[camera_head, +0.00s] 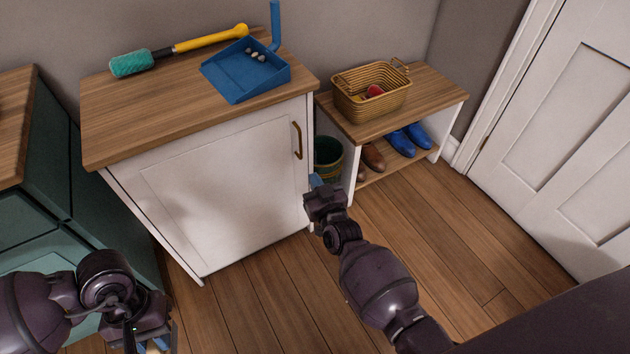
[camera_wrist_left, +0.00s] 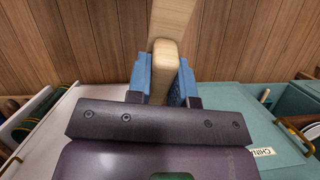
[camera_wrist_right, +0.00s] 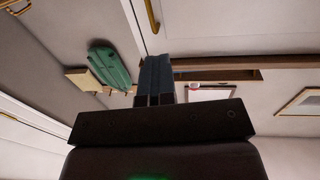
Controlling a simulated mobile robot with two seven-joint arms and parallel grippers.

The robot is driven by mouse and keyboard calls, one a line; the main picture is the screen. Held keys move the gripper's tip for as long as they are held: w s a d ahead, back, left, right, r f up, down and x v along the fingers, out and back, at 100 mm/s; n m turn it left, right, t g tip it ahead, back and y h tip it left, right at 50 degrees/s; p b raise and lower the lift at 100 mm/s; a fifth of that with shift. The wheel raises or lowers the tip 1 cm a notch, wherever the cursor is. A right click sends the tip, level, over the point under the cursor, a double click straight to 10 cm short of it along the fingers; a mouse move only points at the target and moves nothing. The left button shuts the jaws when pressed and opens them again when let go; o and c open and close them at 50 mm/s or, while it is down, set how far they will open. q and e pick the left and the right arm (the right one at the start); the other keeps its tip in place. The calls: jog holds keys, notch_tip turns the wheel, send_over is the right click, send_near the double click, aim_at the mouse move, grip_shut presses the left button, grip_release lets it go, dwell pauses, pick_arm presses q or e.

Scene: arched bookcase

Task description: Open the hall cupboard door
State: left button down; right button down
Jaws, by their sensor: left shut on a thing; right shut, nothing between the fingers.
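The white cupboard (camera_head: 215,190) has a wooden top, and its door looks shut. A brass handle (camera_head: 298,140) is upright near the door's right edge; a brass handle (camera_wrist_right: 152,15) also shows at the top of the right wrist view. My right gripper (camera_head: 316,181) is shut and empty, below and right of the handle and apart from it, by the cupboard's right edge. My left gripper (camera_head: 155,345) is low at the left, partly cut off by the frame. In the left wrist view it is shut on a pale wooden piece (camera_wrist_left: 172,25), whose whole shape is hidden.
A blue dustpan (camera_head: 245,75) with small pale lumps and a yellow-handled green brush (camera_head: 132,64) lie on the cupboard top. A bench (camera_head: 440,90) with a basket (camera_head: 370,95), shoes below and a green bucket (camera_head: 328,155) stand right. A green cabinet (camera_head: 85,215) stands left. Floor in front is clear.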

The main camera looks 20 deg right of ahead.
jog(key=c, duration=1.8)
grip_release()
jog(key=shift+c, duration=0.2)
jog(key=o, duration=0.6)
